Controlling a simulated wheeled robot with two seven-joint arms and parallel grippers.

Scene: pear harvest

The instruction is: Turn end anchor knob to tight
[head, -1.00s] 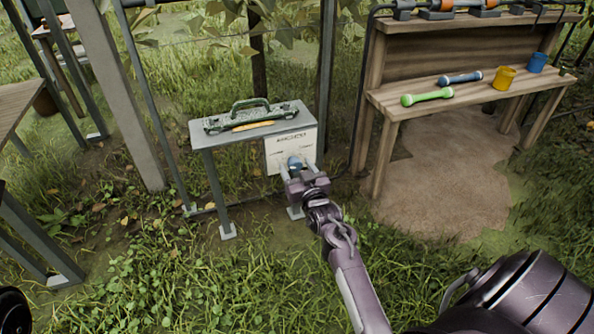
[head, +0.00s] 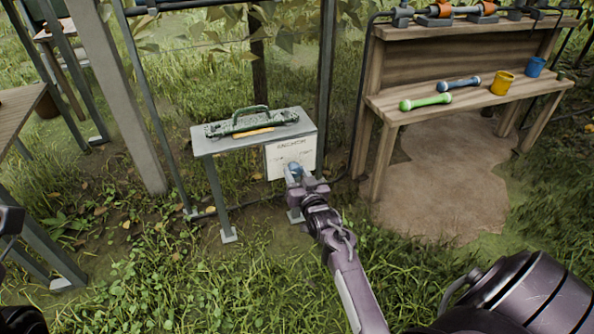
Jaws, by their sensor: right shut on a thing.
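The end anchor knob (head: 294,168) is a small blue-grey knob on the front of a white panel (head: 290,151) with dark lettering. The panel hangs at the right front of a small grey table (head: 225,144). My right gripper (head: 295,175) is shut on the knob and partly hides it. The lettering and marks are too small to read, so the knob's setting cannot be told. My left gripper is not clearly in view; only dark parts of mine show at the left edge.
A green tool with a handle (head: 250,122) and an orange-handled item (head: 253,132) lie on the grey table. A post (head: 117,95) stands left.

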